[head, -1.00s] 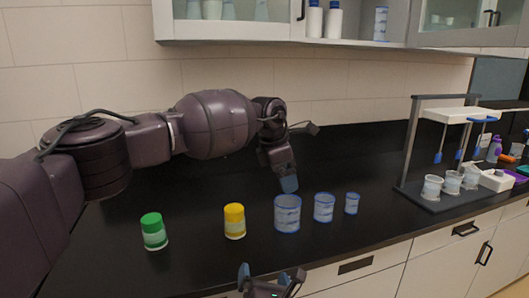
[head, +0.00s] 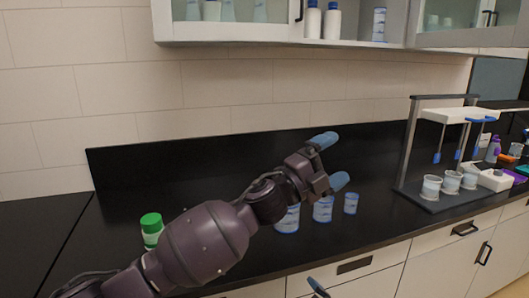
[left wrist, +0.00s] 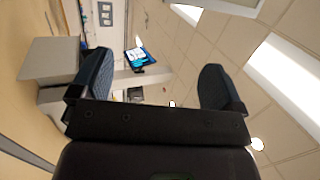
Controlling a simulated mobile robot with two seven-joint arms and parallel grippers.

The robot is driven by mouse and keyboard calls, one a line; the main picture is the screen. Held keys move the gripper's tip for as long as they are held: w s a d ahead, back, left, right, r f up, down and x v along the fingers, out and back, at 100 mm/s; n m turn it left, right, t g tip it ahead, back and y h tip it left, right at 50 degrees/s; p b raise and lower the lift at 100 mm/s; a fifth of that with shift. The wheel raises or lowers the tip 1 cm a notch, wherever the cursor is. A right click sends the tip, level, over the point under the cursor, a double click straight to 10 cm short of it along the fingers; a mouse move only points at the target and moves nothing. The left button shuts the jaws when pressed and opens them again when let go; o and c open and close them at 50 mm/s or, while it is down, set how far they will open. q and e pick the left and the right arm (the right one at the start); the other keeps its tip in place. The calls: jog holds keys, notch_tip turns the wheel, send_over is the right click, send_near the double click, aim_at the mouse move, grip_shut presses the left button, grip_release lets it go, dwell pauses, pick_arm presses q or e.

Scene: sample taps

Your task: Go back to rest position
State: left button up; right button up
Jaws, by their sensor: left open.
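My left gripper (head: 331,160) is open and empty in the head view, raised in front of the counter with its blue fingertips spread. In the left wrist view the left gripper (left wrist: 155,85) also shows open, with nothing between its fingers.
A green-capped jar (head: 152,231) stands left on the black counter (head: 130,180). Blue-and-clear cups (head: 287,220), (head: 323,211) and (head: 351,203) stand behind my left arm, partly covered. A stand (head: 408,150) with small cups is at right.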

pick_arm(q)
jog(key=s+a+f+n+t+y, duration=0.2)
jog(key=a+f+n+t+y, duration=0.2)
jog(key=a+f+n+y, duration=0.55)
jog(key=s+a+f+n+t+y, duration=0.2)
jog(key=a+f+n+t+y, duration=0.25)
jog(key=a+f+n, duration=1)
jog(key=s+a+f+n+g+y, duration=0.2)
jog(key=s+a+f+g+y, duration=0.1)
jog(key=s+a+f, duration=0.6)
jog(key=s+a+f+n+g+y, duration=0.3)
jog(key=s+a+f, duration=0.5)
jog(key=s+f, duration=0.7)
jog(key=s, duration=0.4)
jog(key=shift+s+a+f+g, duration=0.2)
jog(key=shift+a+g, duration=0.15)
pick_arm(e)
jog(key=s+d+f+m+g+h, duration=0.1)
jog(key=s+d+f+m, duration=0.2)
jog(key=s+d+f, duration=0.2)
jog(key=s+d+f+m+g+h, duration=0.1)
jog(key=s+d+f+m, duration=0.3)
jog(key=s+d, duration=0.4)
jog(key=s+d+f+m+g+h, duration=0.2)
jog(key=s+d+f+m, duration=0.2)
jog(key=s, duration=0.8)
notch_tip(320, 180, down, 3)
jog(key=d, duration=0.2)
jog(key=shift+d+h, duration=0.3)
jog(key=shift+h, duration=0.1)
